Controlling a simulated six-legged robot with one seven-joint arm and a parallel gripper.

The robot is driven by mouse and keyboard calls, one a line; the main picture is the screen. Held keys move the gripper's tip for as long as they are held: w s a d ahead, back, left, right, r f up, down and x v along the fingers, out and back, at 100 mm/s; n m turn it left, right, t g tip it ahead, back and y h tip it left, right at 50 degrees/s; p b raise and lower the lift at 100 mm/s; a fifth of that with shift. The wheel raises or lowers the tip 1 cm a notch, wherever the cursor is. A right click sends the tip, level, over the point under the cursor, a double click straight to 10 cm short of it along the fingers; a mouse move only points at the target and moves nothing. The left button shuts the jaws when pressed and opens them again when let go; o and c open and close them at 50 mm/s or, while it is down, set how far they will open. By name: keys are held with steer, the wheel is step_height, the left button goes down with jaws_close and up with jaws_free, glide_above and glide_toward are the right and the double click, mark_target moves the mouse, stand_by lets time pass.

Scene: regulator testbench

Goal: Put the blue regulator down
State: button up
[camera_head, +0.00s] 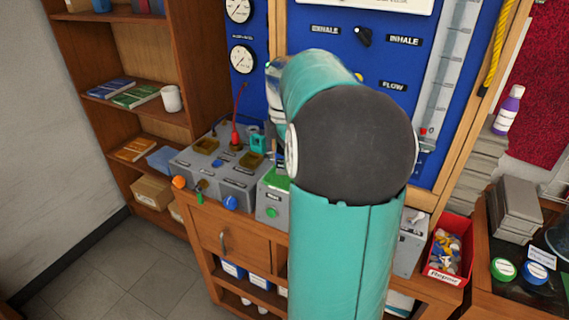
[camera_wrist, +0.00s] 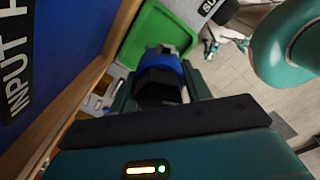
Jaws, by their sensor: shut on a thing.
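The blue regulator (camera_wrist: 164,62), blue with a black faceted part, is between the two fingers of my gripper (camera_wrist: 160,82) in the wrist view. My gripper is shut on it. The regulator is in front of a green panel (camera_wrist: 150,32) on a grey box; I cannot tell whether it touches the panel. In the head view my teal arm covers the middle, and the regulator cannot be made out there. A grey box with a green top (camera_head: 272,181) shows beside my arm.
A grey console (camera_head: 222,172) with knobs and a red plug stands on the wooden cabinet (camera_head: 206,228). A blue gauge board (camera_head: 318,35) rises behind. A red parts bin (camera_head: 452,250) is at right, shelves (camera_head: 150,75) at left. Floor (camera_head: 125,270) is free at lower left.

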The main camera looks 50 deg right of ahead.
steer(key=shift+d+f, duration=0.2)
steer(key=shift+f, duration=1.45)
steer(key=shift+f, duration=0.15)
steer(key=o, duration=1.4)
step_height(320, 180, up, 12)
steer(key=shift+r, duration=0.15)
